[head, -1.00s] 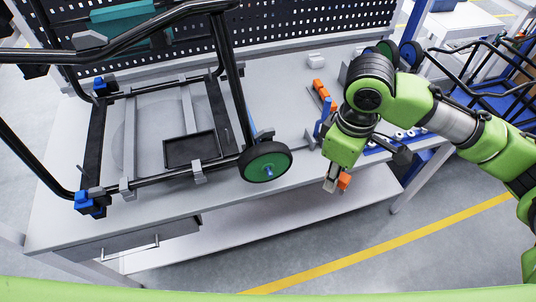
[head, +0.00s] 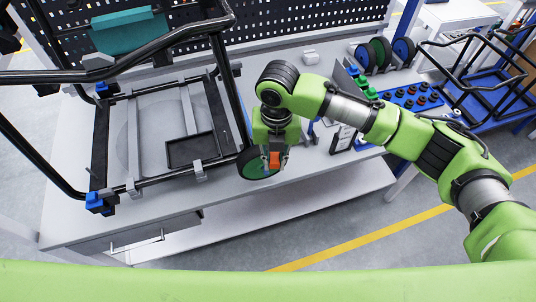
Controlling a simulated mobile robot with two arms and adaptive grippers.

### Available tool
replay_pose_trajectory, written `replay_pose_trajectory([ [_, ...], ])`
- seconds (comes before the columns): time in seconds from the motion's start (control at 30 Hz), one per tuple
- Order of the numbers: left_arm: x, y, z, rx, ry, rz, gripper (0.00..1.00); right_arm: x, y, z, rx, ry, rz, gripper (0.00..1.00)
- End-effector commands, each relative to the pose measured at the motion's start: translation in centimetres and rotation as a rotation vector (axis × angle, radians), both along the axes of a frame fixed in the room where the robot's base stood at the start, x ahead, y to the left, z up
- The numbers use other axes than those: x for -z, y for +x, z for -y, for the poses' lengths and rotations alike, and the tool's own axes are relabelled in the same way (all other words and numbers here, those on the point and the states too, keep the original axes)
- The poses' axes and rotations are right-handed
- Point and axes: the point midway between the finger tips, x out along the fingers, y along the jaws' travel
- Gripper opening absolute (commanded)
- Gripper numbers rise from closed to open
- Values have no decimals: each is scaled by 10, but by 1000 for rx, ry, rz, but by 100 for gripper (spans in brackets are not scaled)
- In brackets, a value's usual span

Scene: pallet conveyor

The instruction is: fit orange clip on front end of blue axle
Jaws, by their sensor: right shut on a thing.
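My right gripper (head: 275,160) is shut on the orange clip (head: 275,161), which shows between its fingers. The gripper points down in front of the green-and-black wheel (head: 247,164) at the front right corner of the black cart frame. The gripper and clip cover part of this wheel. The front end of the blue axle at the wheel's hub is hidden behind them. I cannot tell whether the clip touches the axle. My left gripper is not in view.
The cart frame (head: 137,185) stands on the grey workbench (head: 70,225). To the right are a blue tray (head: 412,97) with several small parts and several standing wheels (head: 380,52). A second black frame (head: 480,75) is farther right. The floor in front is clear.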

Motion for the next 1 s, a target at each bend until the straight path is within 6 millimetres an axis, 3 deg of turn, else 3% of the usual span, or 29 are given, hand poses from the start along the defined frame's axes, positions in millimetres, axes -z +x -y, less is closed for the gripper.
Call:
replay_pose_trajectory([
  [0.1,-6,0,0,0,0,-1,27,0,1,-9,-143,1,-2,2],
  [0.33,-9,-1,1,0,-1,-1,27,2,3,-16,-289,1,0,2],
  [0.67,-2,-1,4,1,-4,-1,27,10,3,-17,-312,1,-1,2],
  [1.0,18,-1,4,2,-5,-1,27,29,3,-16,-311,1,-1,2],
])
